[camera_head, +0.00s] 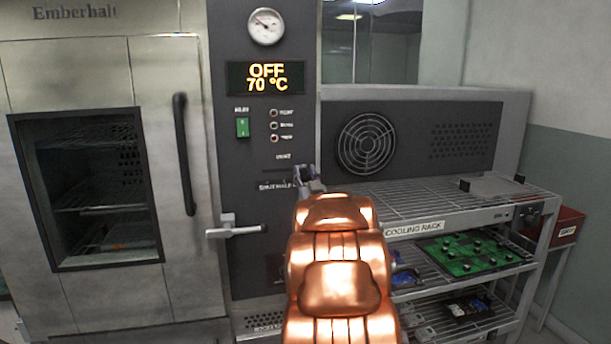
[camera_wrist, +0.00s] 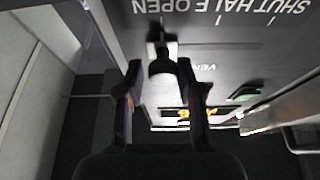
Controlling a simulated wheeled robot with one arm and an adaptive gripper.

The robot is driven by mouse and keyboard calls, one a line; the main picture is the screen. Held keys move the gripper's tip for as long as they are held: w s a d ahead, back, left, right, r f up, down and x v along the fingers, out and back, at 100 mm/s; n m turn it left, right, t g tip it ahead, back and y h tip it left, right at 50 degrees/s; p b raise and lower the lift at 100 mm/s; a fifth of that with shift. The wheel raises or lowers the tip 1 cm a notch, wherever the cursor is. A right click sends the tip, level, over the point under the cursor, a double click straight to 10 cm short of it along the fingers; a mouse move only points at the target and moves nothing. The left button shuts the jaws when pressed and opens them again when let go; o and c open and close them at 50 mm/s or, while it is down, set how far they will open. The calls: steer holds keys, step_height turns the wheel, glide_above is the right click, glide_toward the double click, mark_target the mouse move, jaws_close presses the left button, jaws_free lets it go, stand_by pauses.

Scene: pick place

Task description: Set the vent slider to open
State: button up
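The vent slider's dark knob (camera_wrist: 161,62) shows in the wrist view, where the panel lettering is upside down. It lines up with the tick at the OPEN end of the SHUT, HALF, OPEN scale. My gripper (camera_wrist: 159,66) has its two dark fingers apart, one on each side of the knob; small gaps seem to show, but contact is hard to judge. In the head view my gripper (camera_head: 308,180) is at the control panel (camera_head: 225,130), right of the SHUT and HALF lettering. My copper arm and the gripper hide the OPEN end and the knob there.
A display (camera_head: 266,78) reads OFF, 70 °C, below a round gauge (camera_head: 266,26). A green switch (camera_head: 242,127) and a lever handle (camera_head: 236,231) sit on the panel side. The cooling rack (camera_head: 415,229) stands close on the right, with a green board (camera_head: 470,254) on it.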

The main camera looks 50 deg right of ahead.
steer(key=o, duration=0.3)
steer(key=shift+s+d, duration=0.1)
steer(key=shift+v, duration=3.75)
